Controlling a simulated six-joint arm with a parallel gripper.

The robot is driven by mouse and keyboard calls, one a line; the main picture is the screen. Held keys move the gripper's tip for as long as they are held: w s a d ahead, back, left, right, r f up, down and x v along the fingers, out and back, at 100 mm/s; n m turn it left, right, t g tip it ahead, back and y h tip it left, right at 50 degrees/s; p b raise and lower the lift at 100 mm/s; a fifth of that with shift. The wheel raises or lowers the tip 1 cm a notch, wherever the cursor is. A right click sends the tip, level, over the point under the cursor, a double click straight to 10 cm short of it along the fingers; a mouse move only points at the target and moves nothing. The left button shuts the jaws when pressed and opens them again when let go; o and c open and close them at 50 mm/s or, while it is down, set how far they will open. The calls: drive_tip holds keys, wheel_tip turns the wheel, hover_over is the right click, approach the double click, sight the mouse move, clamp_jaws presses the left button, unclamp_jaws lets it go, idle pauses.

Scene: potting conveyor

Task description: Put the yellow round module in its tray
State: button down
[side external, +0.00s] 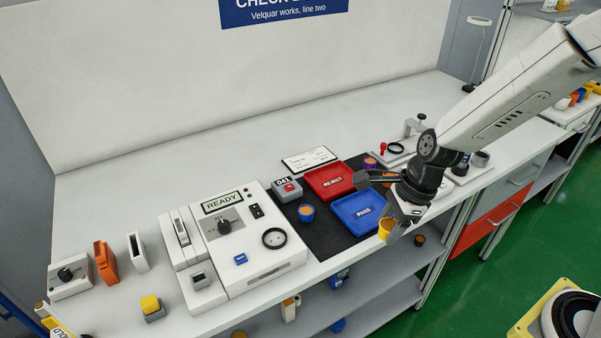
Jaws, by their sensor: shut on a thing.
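The yellow round module (385,228) shows at the tip of my gripper (391,232), with an orange-brown top. My gripper is shut on it and partly hides it. It appears in front of the right front corner of the blue tray, near the counter's front edge; its height is hard to tell. The blue tray (346,222) is marked PASS and looks empty, though my gripper is close to its right side. The red tray (318,191), marked REJECT, lies behind it and looks empty.
A blue round module (306,212) stands on the black mat (322,243) left of the blue tray. A grey box marked 041 (287,189) and a white READY tester (250,263) stand further left. A purple round module (370,163) is behind my gripper.

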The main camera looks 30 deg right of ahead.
drive_tip(key=shift+w, duration=0.1)
drive_tip(key=w+d+m+t, duration=0.1)
drive_tip(key=w+d+m, duration=0.3)
drive_tip(key=w+d, duration=0.7)
hover_over(334, 186)
drive_tip(key=s, duration=0.1)
drive_tip(key=shift+h, duration=0.4)
drive_tip(key=shift+s+d+f, duration=0.1)
drive_tip(key=shift+d+f, duration=0.05)
drive_tip(key=shift+f, duration=2.05)
drive_tip(key=shift+s+d+f, duration=0.1)
drive_tip(key=shift+f, duration=2.05)
drive_tip(key=shift+w, duration=0.1)
drive_tip(key=shift+w+f, duration=0.2)
drive_tip(key=shift+f, duration=1.6)
drive_tip(key=shift+f, duration=0.1)
